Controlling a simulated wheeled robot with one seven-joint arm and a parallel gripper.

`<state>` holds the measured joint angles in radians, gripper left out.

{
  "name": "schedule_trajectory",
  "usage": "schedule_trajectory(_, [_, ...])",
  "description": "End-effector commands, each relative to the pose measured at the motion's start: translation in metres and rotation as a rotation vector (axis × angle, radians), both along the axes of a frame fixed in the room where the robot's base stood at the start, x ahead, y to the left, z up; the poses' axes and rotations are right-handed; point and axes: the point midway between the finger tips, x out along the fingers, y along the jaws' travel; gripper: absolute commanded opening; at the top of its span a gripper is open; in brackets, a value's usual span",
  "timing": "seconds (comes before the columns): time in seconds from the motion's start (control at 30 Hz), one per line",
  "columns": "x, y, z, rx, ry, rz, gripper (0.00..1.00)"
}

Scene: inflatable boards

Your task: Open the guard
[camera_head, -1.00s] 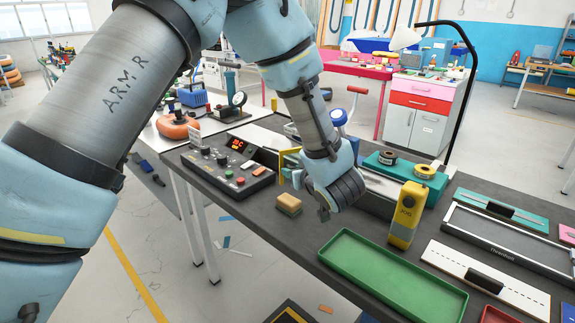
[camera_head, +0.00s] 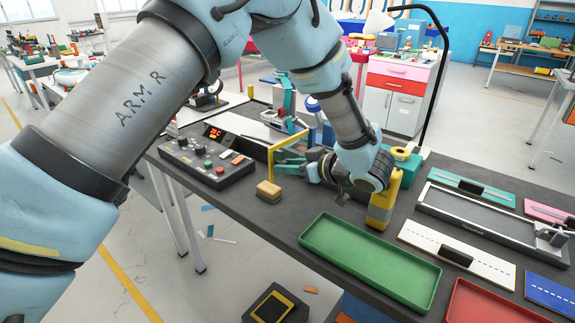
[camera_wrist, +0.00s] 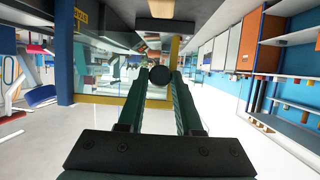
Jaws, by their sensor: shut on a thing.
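The guard (camera_head: 270,160) is a yellow frame standing upright on the dark bench, just left of my gripper. In the wrist view, its clear panel (camera_wrist: 110,65) spans the left and middle, with a yellow edge post behind the fingers. A dark round knob (camera_wrist: 160,75) sits between my fingertips. My gripper (camera_head: 287,166) reaches leftward to the guard with its green fingers, and in the wrist view (camera_wrist: 160,86) they are closed around the knob. My wrist hides part of the bench behind it.
A control box (camera_head: 205,160) with a lit red display stands left of the guard. A sponge (camera_head: 268,190) lies in front. A yellow handheld device (camera_head: 383,203) stands close right of my wrist, behind a green tray (camera_head: 370,262).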

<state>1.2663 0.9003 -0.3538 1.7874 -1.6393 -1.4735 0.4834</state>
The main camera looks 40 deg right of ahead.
Motion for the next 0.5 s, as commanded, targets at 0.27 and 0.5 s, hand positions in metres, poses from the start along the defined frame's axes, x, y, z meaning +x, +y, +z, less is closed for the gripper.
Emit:
schedule_trajectory(0.27, [0.0008,0.0,0.0002,-0.001,-0.001,-0.001,0.45])
schedule_trajectory(0.5, [0.0006,0.0,0.0001,0.0,-0.001,-0.001,0.63])
